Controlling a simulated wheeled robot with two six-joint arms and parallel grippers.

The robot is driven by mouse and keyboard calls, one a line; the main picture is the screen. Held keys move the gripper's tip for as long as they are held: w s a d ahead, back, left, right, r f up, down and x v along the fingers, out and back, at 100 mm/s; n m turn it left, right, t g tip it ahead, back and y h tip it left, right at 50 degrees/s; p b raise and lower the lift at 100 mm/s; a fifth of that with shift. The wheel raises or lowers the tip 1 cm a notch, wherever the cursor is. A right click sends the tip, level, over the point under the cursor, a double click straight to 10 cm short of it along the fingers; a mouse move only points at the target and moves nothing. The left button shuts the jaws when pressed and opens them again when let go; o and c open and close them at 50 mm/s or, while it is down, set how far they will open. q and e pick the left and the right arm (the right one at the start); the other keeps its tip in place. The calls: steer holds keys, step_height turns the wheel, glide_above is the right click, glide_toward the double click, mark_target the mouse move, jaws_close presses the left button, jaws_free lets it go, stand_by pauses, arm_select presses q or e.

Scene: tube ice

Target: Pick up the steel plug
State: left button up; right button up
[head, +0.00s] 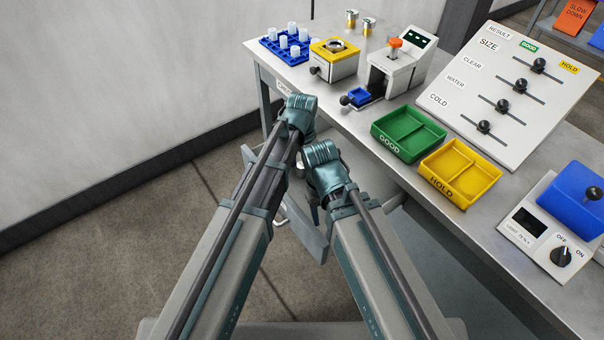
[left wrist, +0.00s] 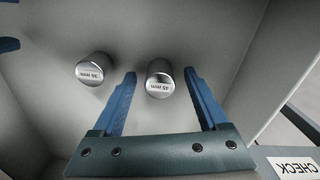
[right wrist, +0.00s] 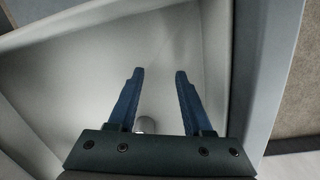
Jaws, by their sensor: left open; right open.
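Two steel plugs stand in a pale grey drawer (left wrist: 120,30) in the left wrist view. One plug (left wrist: 160,82) has a label that seems to read 45 mm, upside down. The other plug (left wrist: 92,68), to its left, has a label I cannot read surely. My left gripper (left wrist: 160,75) is open, its blue fingers on either side of the 45 mm plug; contact is not visible. My right gripper (right wrist: 158,72) is open and empty over a pale tray-like interior. A small rounded metal thing (right wrist: 146,125) shows partly behind its base. In the head view both grippers' fingers are hidden.
The bench holds a blue rack (head: 272,47), a yellow-topped block (head: 322,72), a grey device (head: 395,75), a green GOOD tray (head: 381,137), a yellow HOLD tray (head: 433,177) and a slider board (head: 462,120). A CHECK label (left wrist: 293,166) sits beside the drawer.

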mark_target(302, 165)
steer(key=shift+r, duration=0.1)
arm_select(q)
jaws_close()
steer(key=shift+r, duration=0.15)
arm_select(e)
steer(key=shift+r, duration=0.1)
stand_by(0.3)
arm_select(q)
step_height(302, 165, up, 10)
steer(key=p, duration=1)
arm_select(e)
step_height(302, 165, up, 10)
